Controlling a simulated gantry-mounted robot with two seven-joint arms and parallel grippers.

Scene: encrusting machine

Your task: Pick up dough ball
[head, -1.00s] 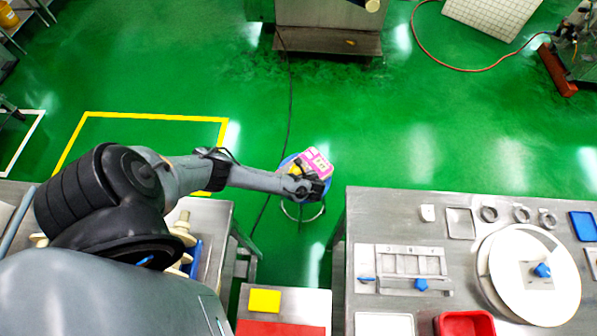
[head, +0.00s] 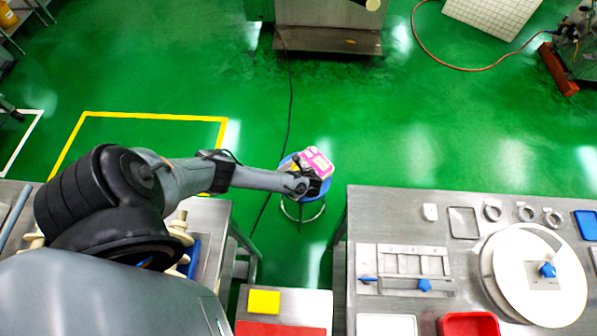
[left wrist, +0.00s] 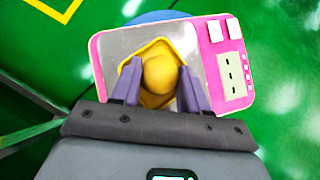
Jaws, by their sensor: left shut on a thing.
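A round yellow dough ball (left wrist: 160,74) sits between the two fingers of my left gripper (left wrist: 158,84) in the left wrist view. The gripper is shut on it. A yellow tray (left wrist: 157,46) lies beneath the ball, on the silvery plate of a pink scale (left wrist: 216,55). I cannot tell whether the ball still touches the tray. In the head view my left gripper (head: 311,184) is over the pink scale (head: 318,162), and the ball is not clearly visible there. My right gripper is not in view.
The scale stands on a blue round stool (head: 288,164). A steel table (head: 355,225) at right holds metal parts, a white disc (head: 520,270) and a red bin (head: 466,324). A yellow block (head: 264,301) lies at the bottom. Green floor is open beyond.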

